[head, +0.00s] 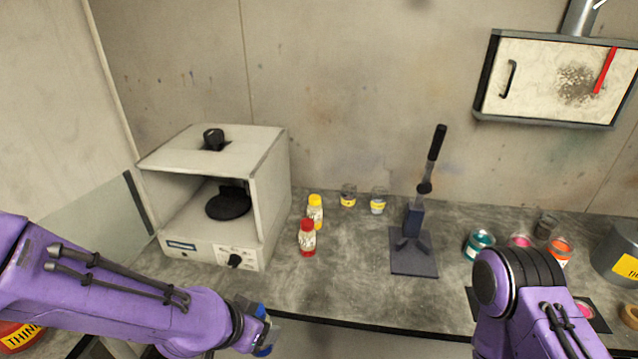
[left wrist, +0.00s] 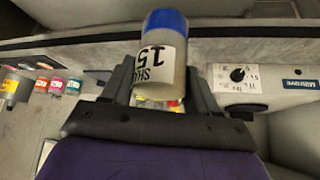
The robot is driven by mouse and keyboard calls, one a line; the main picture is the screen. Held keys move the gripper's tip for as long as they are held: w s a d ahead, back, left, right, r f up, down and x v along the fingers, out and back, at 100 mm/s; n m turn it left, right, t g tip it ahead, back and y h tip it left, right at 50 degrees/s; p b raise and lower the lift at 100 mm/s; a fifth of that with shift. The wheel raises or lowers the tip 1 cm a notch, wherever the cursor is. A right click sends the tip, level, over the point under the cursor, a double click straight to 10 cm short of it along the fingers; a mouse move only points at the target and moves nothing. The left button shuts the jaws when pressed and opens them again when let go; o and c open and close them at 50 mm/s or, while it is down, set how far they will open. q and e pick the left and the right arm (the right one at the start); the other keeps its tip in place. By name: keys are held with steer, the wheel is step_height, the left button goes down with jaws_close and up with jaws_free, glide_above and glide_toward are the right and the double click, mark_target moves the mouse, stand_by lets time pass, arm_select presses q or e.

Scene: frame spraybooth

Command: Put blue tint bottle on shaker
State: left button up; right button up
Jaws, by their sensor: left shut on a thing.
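The blue tint bottle (left wrist: 165,66) has a blue cap and a white printed label in the left wrist view. My left gripper (left wrist: 160,84) is shut on it, one finger on each side. In the head view my left gripper (head: 262,332) is low, in front of the bench edge, with only bits of blue showing there. The shaker (head: 270,190) is a white open-fronted box on the bench, with a round black platform (head: 228,204) inside and a knob on its front. The gripper is in front of and below the shaker's front. My right gripper is out of view; only its arm shows.
A red-capped bottle (head: 307,238) and a yellow-capped bottle (head: 315,212) stand just right of the shaker. Two small cups (head: 378,201) are behind them. A lever press (head: 414,245) and several paint pots (head: 480,243) are further right.

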arm_select(q)
steer(key=w+a+f+n+y+b, duration=0.3)
steer(key=w+a+f+n+b, duration=0.2)
steer(key=a+f+b, duration=0.3)
step_height(320, 180, down, 3)
steer(key=shift+w+a+n+t+b, duration=0.25)
steer(key=shift+w+n+t+b, duration=0.25)
steer(key=shift+b, duration=0.45)
steer(key=shift+w+d, duration=0.15)
